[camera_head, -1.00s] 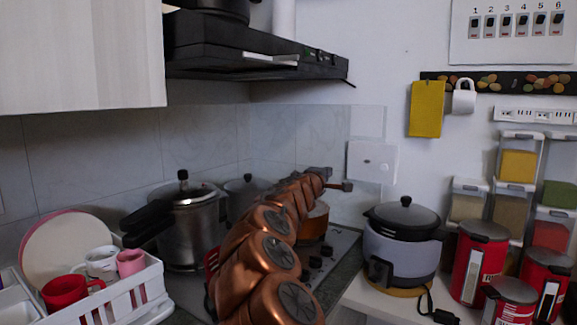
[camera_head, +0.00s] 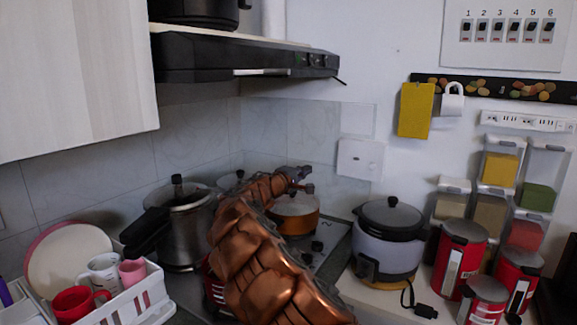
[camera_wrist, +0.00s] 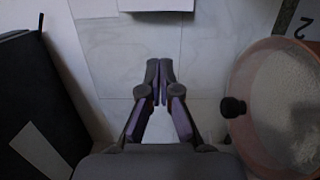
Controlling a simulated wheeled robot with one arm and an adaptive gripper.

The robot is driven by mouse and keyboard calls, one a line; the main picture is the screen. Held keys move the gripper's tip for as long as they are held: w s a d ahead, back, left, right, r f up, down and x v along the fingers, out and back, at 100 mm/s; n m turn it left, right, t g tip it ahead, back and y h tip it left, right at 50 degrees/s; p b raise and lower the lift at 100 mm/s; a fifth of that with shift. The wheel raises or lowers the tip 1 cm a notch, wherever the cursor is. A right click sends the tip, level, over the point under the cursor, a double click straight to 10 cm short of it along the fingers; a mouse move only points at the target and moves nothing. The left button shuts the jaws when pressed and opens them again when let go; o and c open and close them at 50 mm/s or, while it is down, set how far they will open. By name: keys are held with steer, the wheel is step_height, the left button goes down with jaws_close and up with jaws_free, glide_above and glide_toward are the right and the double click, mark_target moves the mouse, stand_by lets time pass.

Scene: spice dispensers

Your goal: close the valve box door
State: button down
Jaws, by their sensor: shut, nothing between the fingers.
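The valve box (camera_head: 360,158) is a small white box on the back wall, right of the stove. Its white front looks flat and flush, with a small round mark on it; I see no door standing out. In the wrist view only the lower edge of a white panel, likely the box (camera_wrist: 156,4), shows at the top. My gripper (camera_head: 304,178) is over the back of the stove, left of the box and apart from it. In the wrist view my gripper (camera_wrist: 160,82) has its fingers together with nothing between them, below the white panel.
An orange pot (camera_head: 295,212) with a knobbed lid sits under my gripper, and a pressure cooker (camera_head: 182,225) stands to the left. A rice cooker (camera_head: 388,240) stands below the box. The range hood (camera_head: 240,57) hangs above. A yellow cloth (camera_head: 414,110) hangs right of the box.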

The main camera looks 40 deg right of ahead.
steer(key=w+a+b, duration=0.2)
steer(key=w+a, duration=0.1)
steer(key=a, duration=0.3)
stand_by(0.6)
